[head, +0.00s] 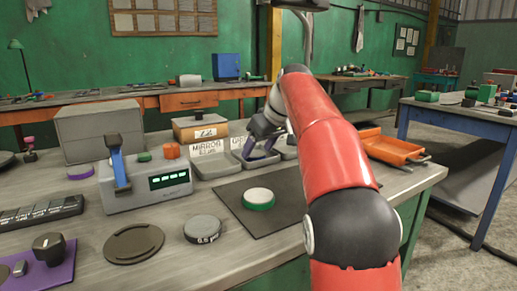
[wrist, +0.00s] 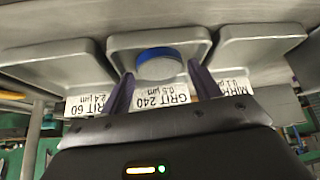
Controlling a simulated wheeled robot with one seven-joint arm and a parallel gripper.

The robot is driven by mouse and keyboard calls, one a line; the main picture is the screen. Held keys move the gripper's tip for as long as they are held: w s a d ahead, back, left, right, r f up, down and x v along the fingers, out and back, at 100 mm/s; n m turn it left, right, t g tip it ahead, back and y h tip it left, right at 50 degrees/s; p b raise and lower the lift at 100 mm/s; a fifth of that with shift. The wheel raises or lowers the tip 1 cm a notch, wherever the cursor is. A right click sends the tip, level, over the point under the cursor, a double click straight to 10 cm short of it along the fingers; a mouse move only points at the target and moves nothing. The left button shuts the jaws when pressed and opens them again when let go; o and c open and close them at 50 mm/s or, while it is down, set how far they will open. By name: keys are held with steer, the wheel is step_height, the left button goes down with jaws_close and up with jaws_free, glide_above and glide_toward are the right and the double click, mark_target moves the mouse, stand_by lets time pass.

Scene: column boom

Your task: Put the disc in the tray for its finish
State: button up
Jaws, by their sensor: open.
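A blue-rimmed grey disc (wrist: 160,66) lies in the middle tray (wrist: 120,41), labelled GRIT 240, 0.5 µm, in the wrist view. My gripper (wrist: 164,74) is open, with its purple fingertips on either side of the disc and apart from it. The neighbouring trays, labelled GRIT 60 (wrist: 60,55) and MIRROR (wrist: 258,50), look empty. In the head view my gripper (head: 262,148) reaches down over the tray row, and the disc is hidden there. The mirror tray (head: 213,167) is the nearest one.
A green-rimmed disc with a pale top (head: 258,197) lies on a dark mat (head: 285,213). A meter with a green display (head: 150,189), a grey puck (head: 204,229) and a dark round plate (head: 134,243) stand to the left. An orange tray (head: 392,148) is at right.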

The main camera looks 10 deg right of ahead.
steer(key=p+v, duration=0.2)
steer(key=v, duration=0.9)
steer(key=shift+d, duration=0.1)
